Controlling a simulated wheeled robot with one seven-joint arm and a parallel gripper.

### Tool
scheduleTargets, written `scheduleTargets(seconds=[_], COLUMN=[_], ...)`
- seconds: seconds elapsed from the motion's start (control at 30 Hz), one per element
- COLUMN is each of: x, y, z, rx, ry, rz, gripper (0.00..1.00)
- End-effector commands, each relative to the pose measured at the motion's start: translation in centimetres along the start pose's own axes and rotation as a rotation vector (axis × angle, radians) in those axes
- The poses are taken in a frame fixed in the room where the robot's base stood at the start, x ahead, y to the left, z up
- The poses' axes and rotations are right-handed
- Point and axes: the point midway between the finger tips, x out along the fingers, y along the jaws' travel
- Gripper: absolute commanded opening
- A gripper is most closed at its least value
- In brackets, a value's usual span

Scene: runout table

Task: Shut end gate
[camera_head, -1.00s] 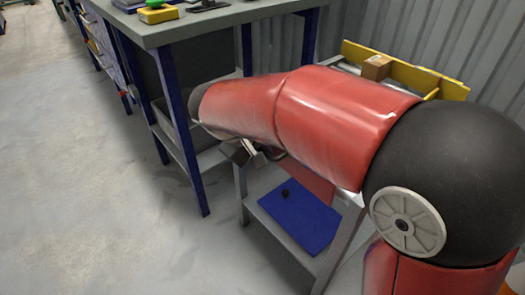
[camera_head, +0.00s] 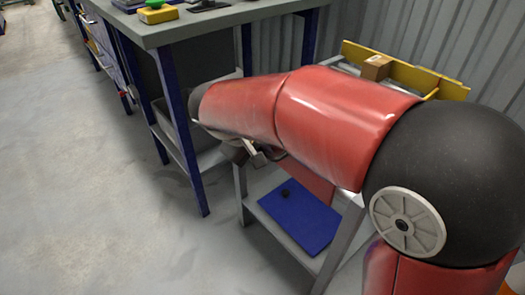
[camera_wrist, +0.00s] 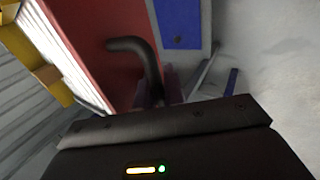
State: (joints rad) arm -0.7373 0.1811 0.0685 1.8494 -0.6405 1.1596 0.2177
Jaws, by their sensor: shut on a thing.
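The end gate looks to be the red panel (camera_wrist: 85,35) beside the rollers in the wrist view. A bent dark handle (camera_wrist: 130,45) stands out from it. My gripper (camera_wrist: 156,92) is shut on the lower end of this handle. In the head view a red piece of the panel (camera_head: 318,187) shows under my arm. My gripper (camera_head: 248,154) is partly visible there below my forearm, which hides most of the gate and the handle. I cannot tell the gate's exact angle.
A cardboard box (camera_head: 376,67) rests against the yellow rail (camera_head: 420,75) of the runout table. A blue sheet (camera_head: 300,217) with a small dark object lies on the lower shelf. A grey workbench (camera_head: 170,30) stands at the left. The floor in front is clear.

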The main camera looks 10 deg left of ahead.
Motion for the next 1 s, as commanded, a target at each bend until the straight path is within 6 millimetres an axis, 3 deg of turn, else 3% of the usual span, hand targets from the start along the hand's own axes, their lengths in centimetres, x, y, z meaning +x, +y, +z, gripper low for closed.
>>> scheduleTargets(seconds=[0.07,0.1,0.17,0.47,1.0], x=[0.1,0.1,0.1,-0.2,-3.9], y=[0.4,0.4,0.4,0.4,1.2], z=[0.0,0.0,0.0,0.0,0.0], rx=[0.004,0.004,0.004,0.003,0.001], ry=[-0.001,-0.001,-0.001,0.0,0.002], rz=[0.006,0.006,0.006,0.005,0.002], gripper=[0.0,0.12,0.19,0.19,0.19])
